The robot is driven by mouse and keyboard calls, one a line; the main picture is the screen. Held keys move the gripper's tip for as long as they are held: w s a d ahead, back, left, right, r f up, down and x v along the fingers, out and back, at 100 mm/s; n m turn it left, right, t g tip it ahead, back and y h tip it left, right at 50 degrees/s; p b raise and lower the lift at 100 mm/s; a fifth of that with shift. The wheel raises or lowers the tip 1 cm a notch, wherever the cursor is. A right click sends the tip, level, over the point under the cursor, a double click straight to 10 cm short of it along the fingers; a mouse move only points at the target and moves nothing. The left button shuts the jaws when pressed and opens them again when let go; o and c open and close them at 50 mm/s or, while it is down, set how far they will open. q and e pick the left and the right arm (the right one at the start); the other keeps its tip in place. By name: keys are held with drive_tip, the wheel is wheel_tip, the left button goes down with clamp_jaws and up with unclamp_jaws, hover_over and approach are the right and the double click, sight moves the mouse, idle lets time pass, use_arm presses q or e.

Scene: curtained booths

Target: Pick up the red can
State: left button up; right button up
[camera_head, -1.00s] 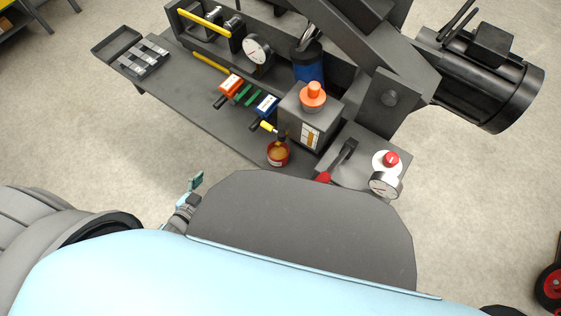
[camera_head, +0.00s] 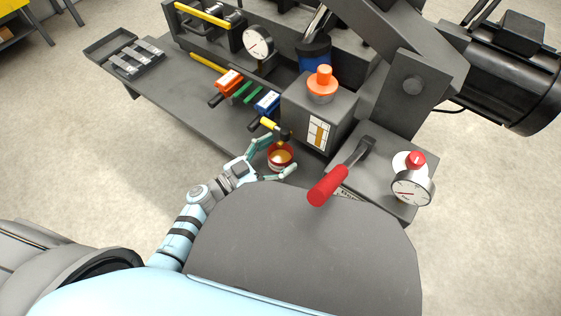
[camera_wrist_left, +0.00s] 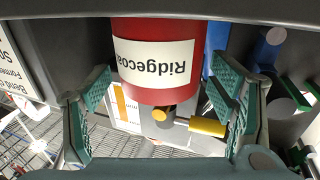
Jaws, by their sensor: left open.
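The red can (camera_head: 281,165) stands on the dark bench near its front edge, under a small dark tap with a yellow handle (camera_head: 268,124). Its open top shows an amber inside. My left gripper (camera_head: 278,157) is open, with its teal fingers on either side of the can. In the left wrist view, the can (camera_wrist_left: 158,95) hangs upside down in the picture, with a white label, between the open finger pads (camera_wrist_left: 165,84). Gaps show between the can and both pads. My right gripper is not in view.
A grey box with an orange knob (camera_head: 321,82) stands right behind the can. A red-handled lever (camera_head: 327,186) and a gauge (camera_head: 412,189) are to the right. The bench's left front (camera_head: 180,105) is clear.

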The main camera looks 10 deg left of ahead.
use_arm(q)
drive_tip(key=shift+w+d, duration=0.25)
drive_tip(key=c, duration=1.5)
drive_tip(key=shift+o, duration=0.2)
drive_tip(key=shift+r, duration=0.1)
